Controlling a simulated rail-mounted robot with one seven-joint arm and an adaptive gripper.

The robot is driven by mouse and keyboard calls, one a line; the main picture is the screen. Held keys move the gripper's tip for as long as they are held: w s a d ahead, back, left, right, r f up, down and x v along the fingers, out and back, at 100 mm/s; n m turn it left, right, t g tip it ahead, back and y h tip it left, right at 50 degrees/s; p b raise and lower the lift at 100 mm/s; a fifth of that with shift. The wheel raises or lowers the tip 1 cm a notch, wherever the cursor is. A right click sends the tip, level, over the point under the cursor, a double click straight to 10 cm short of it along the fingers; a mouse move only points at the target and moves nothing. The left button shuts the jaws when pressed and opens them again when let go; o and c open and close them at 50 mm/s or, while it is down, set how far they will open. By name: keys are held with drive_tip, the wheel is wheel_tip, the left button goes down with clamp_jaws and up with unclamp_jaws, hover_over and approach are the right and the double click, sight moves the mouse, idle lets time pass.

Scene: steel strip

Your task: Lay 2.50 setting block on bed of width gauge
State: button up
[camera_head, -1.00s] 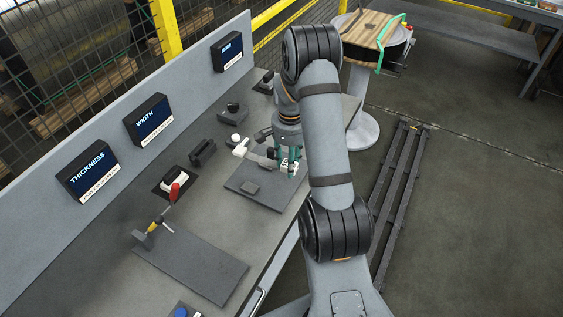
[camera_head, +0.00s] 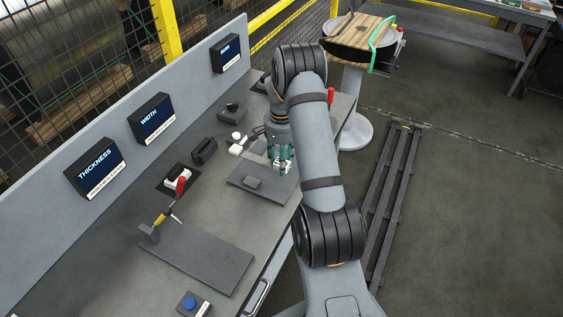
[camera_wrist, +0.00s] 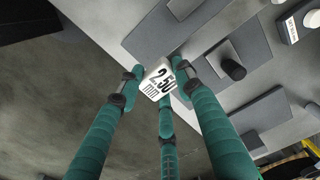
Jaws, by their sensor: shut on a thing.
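The 2.50 setting block (camera_wrist: 159,79) is a small white block with "2.50 mm" in black, seen in the wrist view. The teal fingers of my gripper (camera_wrist: 158,82) are shut around it. In the head view my gripper (camera_head: 280,156) holds the block (camera_head: 282,168) low over the right part of a dark grey plate (camera_head: 240,179); I cannot tell whether they touch. A WIDTH display (camera_head: 151,119) stands on the back panel. A white fixture with a round knob (camera_head: 237,138) sits behind the plate; the frames do not show clearly which part is the gauge bed.
A small grey block (camera_head: 253,183) lies on the plate near the gripper. A dark block (camera_head: 204,150), a red-handled tool (camera_head: 181,187) and a larger plate (camera_head: 202,259) lie to the left. A blue button (camera_head: 190,303) is at the front. The floor lies beyond the bench edge.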

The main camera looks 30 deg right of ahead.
sight(281, 185)
drive_tip(key=shift+f+b, duration=4.1)
drive_tip(key=shift+f, duration=0.05)
drive_tip(key=shift+f, duration=0.2)
drive_tip(key=o, duration=1.2)
drive_tip(key=shift+o, duration=0.5)
wheel_tip(281, 185, up, 12)
drive_tip(key=shift+f, duration=0.15)
wheel_tip(281, 185, down, 12)
drive_tip(key=shift+r, duration=0.4)
